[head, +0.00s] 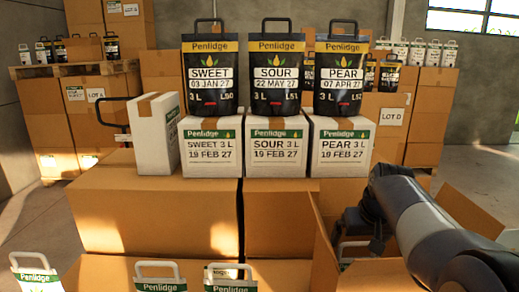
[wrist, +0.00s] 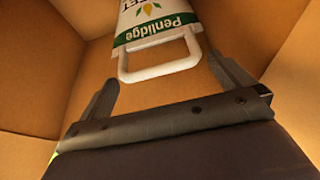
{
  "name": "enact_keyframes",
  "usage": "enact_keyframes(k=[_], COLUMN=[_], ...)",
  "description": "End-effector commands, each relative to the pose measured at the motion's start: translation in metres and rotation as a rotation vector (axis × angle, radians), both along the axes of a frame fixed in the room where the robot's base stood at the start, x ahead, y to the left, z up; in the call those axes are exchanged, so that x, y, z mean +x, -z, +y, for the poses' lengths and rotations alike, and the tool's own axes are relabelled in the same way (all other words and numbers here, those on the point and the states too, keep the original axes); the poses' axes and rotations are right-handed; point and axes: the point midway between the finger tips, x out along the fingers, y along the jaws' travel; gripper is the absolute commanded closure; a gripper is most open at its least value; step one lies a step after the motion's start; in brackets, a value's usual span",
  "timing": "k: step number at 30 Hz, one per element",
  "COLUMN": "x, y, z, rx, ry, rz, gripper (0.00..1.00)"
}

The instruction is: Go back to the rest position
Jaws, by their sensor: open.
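My arm reaches from the right in the head view, its dark end low over an open carton (head: 322,262). My gripper (wrist: 160,73) is open in the wrist view, with its two fingers apart inside brown carton walls (wrist: 285,85). A white and green Penlidge pouch (wrist: 150,22) with a white loop handle (wrist: 160,70) is just ahead. The handle appears between the fingers, and neither finger is closed on it. Most of the pouch's label is cut off by the picture edge. In the head view, the arm and carton flaps largely hide the gripper.
Three black pouches, Sweet (head: 210,85), Sour (head: 276,85) and Pear (head: 340,85), stand on white cartons (head: 276,150) on brown boxes (head: 170,210). A white carton (head: 155,135) stands left. An open flap (head: 468,215) is beside my arm. White pouches (head: 160,285) stand in front.

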Motion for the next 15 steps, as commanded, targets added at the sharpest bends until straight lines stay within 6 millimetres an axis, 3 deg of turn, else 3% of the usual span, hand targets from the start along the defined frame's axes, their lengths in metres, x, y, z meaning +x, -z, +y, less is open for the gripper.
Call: enact_keyframes(k=[3,15], x=[-0.0004,-0.0004], y=[0.0099,0.0016], z=[0.0000,-0.0001], rx=[0.000,0.000], ry=[0.000,0.000], rz=[-0.002,-0.002], gripper=[0.00,0.00])
